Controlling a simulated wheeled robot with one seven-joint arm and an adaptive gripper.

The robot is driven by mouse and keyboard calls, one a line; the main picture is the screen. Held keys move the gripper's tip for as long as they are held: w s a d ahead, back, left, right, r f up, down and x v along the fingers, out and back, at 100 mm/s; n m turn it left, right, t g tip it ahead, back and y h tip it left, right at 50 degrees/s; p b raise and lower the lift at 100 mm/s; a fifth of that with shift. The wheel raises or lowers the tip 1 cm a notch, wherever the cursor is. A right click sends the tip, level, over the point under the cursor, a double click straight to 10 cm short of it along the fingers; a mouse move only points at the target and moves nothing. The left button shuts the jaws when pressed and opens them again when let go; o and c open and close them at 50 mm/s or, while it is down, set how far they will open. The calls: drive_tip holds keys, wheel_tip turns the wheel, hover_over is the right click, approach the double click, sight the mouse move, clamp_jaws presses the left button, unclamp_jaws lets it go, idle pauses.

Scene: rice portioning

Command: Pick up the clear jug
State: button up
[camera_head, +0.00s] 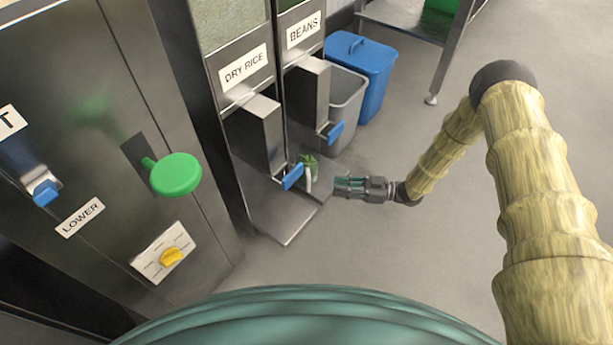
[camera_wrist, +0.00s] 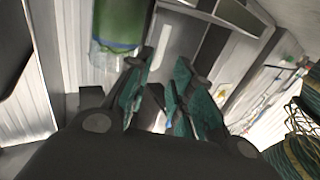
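A small, mostly see-through vessel with green on it and a pale upright handle, which looks like the clear jug (camera_head: 308,174), stands by the metal tray below the dispensers. Its outline is hard to make out. My gripper (camera_head: 340,186) is just right of it in the head view, pointing at it, with a small gap between. In the wrist view my gripper (camera_wrist: 158,65) has its two teal-padded fingers apart, with nothing seen held between them. A clear, green-tinted cylinder (camera_wrist: 120,25) shows beyond the left finger; I cannot tell if it is the jug.
The dry rice dispenser (camera_head: 258,135) and beans dispenser (camera_head: 311,85) have blue levers above the metal tray (camera_head: 288,222). A grey bin (camera_head: 345,95) and blue lidded bin (camera_head: 365,65) stand behind. A steel cabinet with a green knob (camera_head: 175,174) is left. Floor around my gripper is clear.

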sight(309, 183)
drive_tip(key=shift+w+a+f+b, duration=0.15)
drive_tip(key=shift+a+b, duration=0.4)
drive_tip(key=shift+a, duration=0.8)
drive_tip(key=shift+w+a+r+b, duration=0.1)
drive_tip(key=shift+a+b, duration=0.4)
drive_tip(key=shift+a, duration=0.85)
drive_tip(key=shift+w+a+f+b, duration=0.1)
drive_tip(key=shift+a+f+b, duration=0.1)
drive_tip(key=shift+a+b, duration=0.45)
drive_tip(key=a+b, duration=0.2)
drive_tip(key=a, duration=0.1)
drive_tip(key=shift+w+a, duration=0.2)
drive_tip(key=shift+a, duration=0.05)
drive_tip(key=shift+a+r, duration=0.1)
drive_tip(key=shift+a, duration=0.1)
clamp_jaws()
